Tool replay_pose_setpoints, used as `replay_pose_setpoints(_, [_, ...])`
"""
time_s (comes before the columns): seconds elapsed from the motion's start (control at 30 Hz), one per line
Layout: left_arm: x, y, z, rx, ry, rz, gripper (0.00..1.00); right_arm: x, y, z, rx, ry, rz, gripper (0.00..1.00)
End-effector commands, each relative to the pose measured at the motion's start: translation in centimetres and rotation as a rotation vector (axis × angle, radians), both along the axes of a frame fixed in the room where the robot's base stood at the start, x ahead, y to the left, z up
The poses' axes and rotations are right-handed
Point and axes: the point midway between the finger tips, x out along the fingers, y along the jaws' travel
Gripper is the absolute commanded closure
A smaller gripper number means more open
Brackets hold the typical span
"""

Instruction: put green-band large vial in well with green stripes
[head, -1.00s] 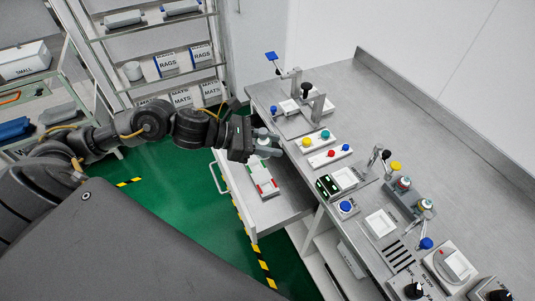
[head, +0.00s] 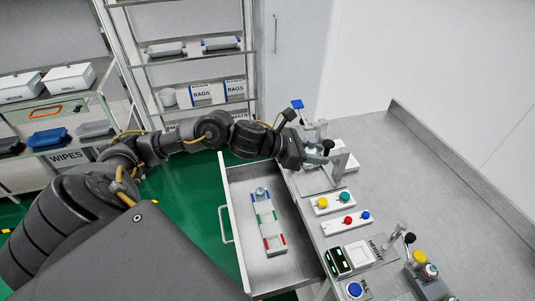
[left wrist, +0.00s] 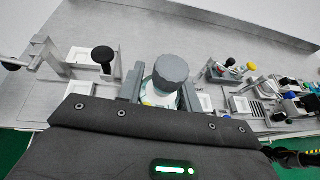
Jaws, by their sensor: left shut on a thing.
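My left gripper (head: 316,152) is shut on a large vial with a grey cap (left wrist: 171,72). It holds the vial above the bench's left end, beside the fixture with the black knob. In the left wrist view the vial stands between the fingers (left wrist: 160,92); its band colour cannot be made out. The open drawer holds a white rack with striped wells. The well with green stripes (head: 266,217) is in the middle and looks empty. The well with red stripes (head: 274,243) is at the near end. Another capped vial (head: 262,193) stands in the far well. My right gripper is out of view.
The black-knob fixture (head: 323,126) is close to my left gripper. Yellow, teal, red and blue buttons (head: 343,208) line the bench front. A small display unit (head: 338,262) and more capped vials (head: 429,271) stand further right. The bench's back area is clear.

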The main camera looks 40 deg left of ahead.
Motion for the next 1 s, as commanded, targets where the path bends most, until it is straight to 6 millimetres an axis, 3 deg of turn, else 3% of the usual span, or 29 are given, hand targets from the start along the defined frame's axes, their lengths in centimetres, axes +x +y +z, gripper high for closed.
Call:
replay_pose_setpoints(0.2, [6.2,3.3,0.5,-0.003,0.003,0.238,0.98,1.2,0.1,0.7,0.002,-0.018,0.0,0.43])
replay_pose_setpoints(0.43, [10.6,7.9,-1.4,-0.005,0.008,0.519,0.98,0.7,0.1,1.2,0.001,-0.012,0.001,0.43])
replay_pose_setpoints(0.7, [12.6,11.8,-4.6,-0.003,0.008,0.759,0.98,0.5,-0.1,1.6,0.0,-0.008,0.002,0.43])
replay_pose_setpoints(1.0, [12.9,14.7,-8.5,-0.001,0.01,0.972,0.98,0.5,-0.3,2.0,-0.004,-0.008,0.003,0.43])
